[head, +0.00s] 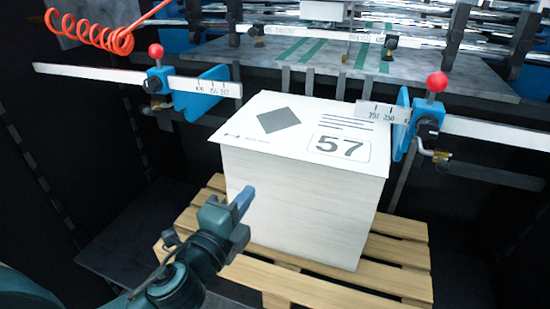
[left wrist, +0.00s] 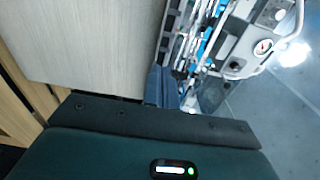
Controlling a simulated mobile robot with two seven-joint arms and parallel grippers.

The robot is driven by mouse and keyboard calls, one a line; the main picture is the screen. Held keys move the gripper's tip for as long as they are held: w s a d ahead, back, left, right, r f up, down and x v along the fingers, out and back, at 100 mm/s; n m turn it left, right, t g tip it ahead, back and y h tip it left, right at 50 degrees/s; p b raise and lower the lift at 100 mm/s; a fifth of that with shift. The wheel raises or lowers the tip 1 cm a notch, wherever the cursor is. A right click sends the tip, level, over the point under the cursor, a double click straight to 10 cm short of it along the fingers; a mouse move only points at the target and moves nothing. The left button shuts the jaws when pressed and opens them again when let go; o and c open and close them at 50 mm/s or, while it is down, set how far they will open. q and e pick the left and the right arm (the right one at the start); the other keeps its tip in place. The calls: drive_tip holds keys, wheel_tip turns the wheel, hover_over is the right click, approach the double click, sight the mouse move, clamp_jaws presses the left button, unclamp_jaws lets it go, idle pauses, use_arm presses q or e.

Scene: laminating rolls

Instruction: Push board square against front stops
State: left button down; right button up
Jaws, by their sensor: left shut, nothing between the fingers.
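The board (head: 290,150), a white sheet printed with a dark diamond and "57", lies on top of a tall white stack (head: 290,205). Its near edge overhangs the stack slightly. Dark upright stops (head: 310,82) stand along its far edge; whether the board touches them is not clear. My left gripper (head: 244,200) is shut and empty, its blue fingertips in front of the stack's near face, below the board's edge. Any contact cannot be told. In the left wrist view the fingers (left wrist: 154,85) show beside the pale stack side (left wrist: 90,40). My right gripper is out of view.
The stack stands on a wooden pallet (head: 400,255). Blue side guides (head: 200,95) with a red knob and ruler bar flank the board at left and, as another guide (head: 405,125), at right. A machine table (head: 450,75) with rollers lies behind. A red coiled hose (head: 95,35) hangs upper left.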

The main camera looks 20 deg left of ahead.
use_arm(q)
drive_tip(key=w+d+p, duration=0.1)
drive_tip(key=w, duration=1.1)
drive_tip(key=shift+p, duration=0.4)
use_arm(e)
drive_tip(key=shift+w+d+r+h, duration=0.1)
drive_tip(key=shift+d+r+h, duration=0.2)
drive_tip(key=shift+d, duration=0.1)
use_arm(q)
drive_tip(key=shift+w+d, duration=0.1)
drive_tip(key=w, duration=0.2)
drive_tip(key=shift+w+d, duration=0.15)
drive_tip(key=shift+w, duration=0.25)
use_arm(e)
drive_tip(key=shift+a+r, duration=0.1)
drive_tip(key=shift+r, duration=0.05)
